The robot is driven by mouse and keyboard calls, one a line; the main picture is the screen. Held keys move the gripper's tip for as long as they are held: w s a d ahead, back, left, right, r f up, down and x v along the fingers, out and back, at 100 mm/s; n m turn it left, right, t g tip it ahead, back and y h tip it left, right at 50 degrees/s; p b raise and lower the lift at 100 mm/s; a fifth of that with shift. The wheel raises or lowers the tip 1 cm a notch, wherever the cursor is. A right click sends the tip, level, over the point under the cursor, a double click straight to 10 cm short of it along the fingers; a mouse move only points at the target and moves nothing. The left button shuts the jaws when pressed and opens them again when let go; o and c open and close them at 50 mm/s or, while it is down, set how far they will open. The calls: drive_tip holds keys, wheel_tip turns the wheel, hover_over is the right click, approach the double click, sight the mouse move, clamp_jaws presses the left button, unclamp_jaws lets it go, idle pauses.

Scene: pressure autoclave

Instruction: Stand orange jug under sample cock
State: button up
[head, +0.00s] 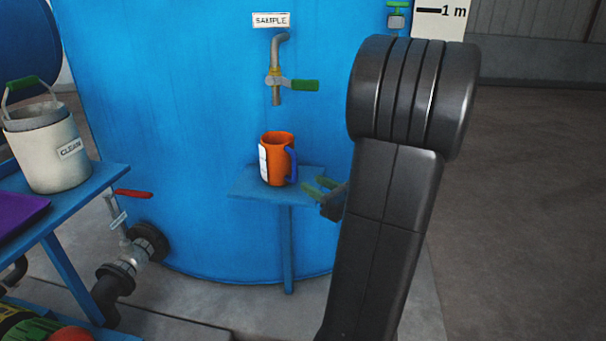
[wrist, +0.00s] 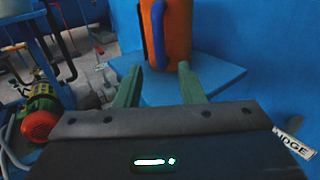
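The orange jug (head: 276,160) stands upright on a small blue shelf (head: 245,186) fixed at the blue tank. It has a blue handle on its right side and a white label on its left. The sample cock (head: 277,82), with a green lever, is on the tank above the jug, under a SAMPLE sign. My gripper (head: 322,188) is just right of the jug at shelf height. In the wrist view the jug (wrist: 178,30) is beyond the two green fingertips (wrist: 160,70), which are apart with nothing between them. The jug's top is out of that view.
A blue bench (head: 85,195) at the left holds a white bucket (head: 40,150) labelled CLEAN and a purple tray (head: 20,213). A red-handled valve (head: 125,265) sits low on the tank. The floor at the right is clear.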

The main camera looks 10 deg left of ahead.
drive_tip(key=shift+p+v, duration=0.35)
drive_tip(key=shift+v, duration=1.8)
